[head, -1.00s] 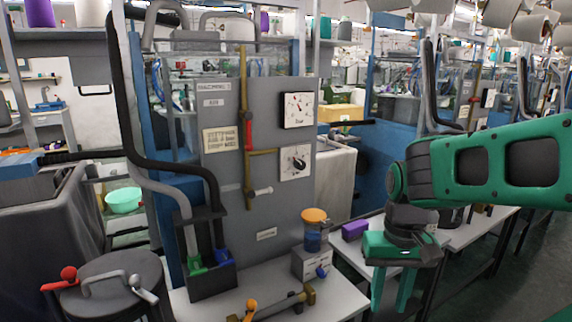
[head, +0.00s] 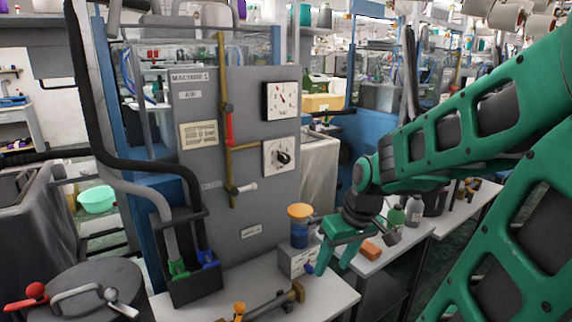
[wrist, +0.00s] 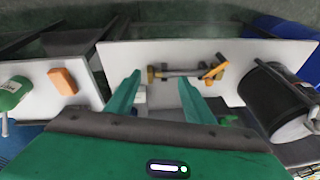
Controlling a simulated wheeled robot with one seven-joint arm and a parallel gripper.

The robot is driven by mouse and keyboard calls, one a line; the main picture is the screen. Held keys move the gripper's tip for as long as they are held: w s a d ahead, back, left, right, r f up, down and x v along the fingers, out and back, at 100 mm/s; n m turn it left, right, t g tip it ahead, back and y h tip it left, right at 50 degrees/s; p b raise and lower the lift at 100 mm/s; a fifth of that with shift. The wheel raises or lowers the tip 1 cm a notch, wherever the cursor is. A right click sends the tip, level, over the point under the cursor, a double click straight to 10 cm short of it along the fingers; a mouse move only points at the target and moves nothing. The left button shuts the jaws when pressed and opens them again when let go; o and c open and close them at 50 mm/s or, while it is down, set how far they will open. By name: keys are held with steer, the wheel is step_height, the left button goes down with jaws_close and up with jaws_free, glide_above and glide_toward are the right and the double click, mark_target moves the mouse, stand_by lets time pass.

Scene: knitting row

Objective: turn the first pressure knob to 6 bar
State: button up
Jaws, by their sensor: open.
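The black pressure knob (head: 282,157) sits on a white square dial plate on the grey panel (head: 245,205), which is labelled Machine 1. A square white pressure gauge (head: 281,100) with a dark frame is above it; its needle is too small to read. My gripper (head: 335,264) is open and empty, pointing down below and to the right of the knob, apart from it. It appears close to the orange-topped blue cup unit. In the wrist view the open jaws (wrist: 159,78) point toward the bench; the knob is not in that view.
The orange-topped unit (head: 300,225) stands at the panel's right foot. A brass pipe with an orange-handled valve (head: 240,308) lies on the bench. An orange block (head: 371,249) and grey bottle (head: 414,210) are on the right table. Black and grey hoses hang at the left.

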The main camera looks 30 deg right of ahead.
steer(key=w+a+n+t+y, duration=0.2)
steer(key=w+n+t, duration=0.1)
steer(key=w, duration=0.6)
steer(key=m+t+h, duration=0.1)
steer(key=t+h, duration=0.1)
steer(key=t, duration=1)
glide_toward(287, 160)
steer(key=w, duration=0.9)
steer(key=shift+w+a+f, duration=0.1)
steer(key=shift+w+a, duration=0.1)
steer(key=shift+a, duration=0.05)
